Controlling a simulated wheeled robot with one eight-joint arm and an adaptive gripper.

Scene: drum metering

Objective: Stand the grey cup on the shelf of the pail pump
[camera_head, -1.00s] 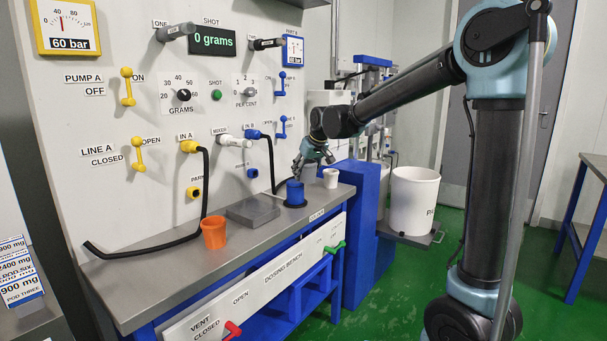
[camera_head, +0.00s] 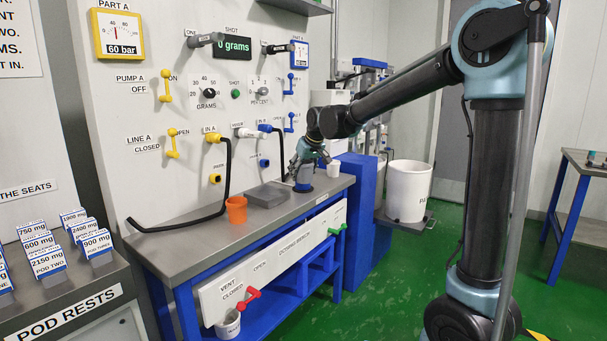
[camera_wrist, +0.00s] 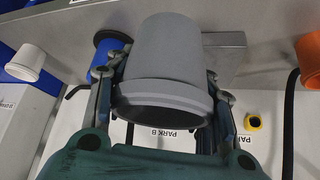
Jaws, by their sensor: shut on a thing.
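The grey cup (camera_wrist: 168,65) fills the middle of the wrist view. My gripper (camera_wrist: 165,95) is shut on it, with one finger on each side. The large white pail (camera_head: 408,190) stands on a grey plate (camera_head: 405,222) to the right, beyond a blue block. I cannot tell which surface is the pail pump's shelf.
The bench (camera_head: 200,236) carries an orange cup (camera_head: 236,209), a grey slab (camera_head: 268,195), a blue cylinder (camera_head: 304,180) and a white cup (camera_head: 333,168). A black hose (camera_head: 180,225) lies on its left part. The blue block (camera_head: 357,200) stands at its right end.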

